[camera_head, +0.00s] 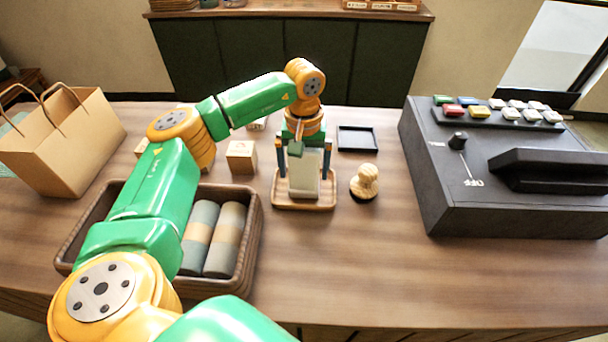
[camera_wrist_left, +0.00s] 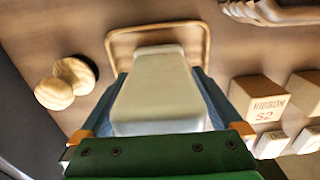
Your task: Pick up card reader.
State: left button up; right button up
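The card reader (camera_head: 304,180) is a pale grey-white upright block standing on a small wooden tray (camera_head: 284,205) near the middle of the table. In the left wrist view the card reader (camera_wrist_left: 160,90) fills the centre, over the tray (camera_wrist_left: 207,50). My left gripper (camera_head: 304,172) points down over it, with one blue finger on each side. In the left wrist view the gripper (camera_wrist_left: 158,76) seems open, its fingers spread around the card reader with narrow gaps. The card reader's top is partly hidden by the gripper in the head view. My right gripper is out of view.
A wooden stamp (camera_head: 365,182) stands right of the tray, with a black square dish (camera_head: 357,139) behind. A small wooden block (camera_head: 241,157) and a basket (camera_head: 254,222) with rolls are left. A paper bag (camera_head: 70,140) and a black register (camera_head: 480,200) flank the table.

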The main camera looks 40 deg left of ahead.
pick_arm(q)
grip_shut()
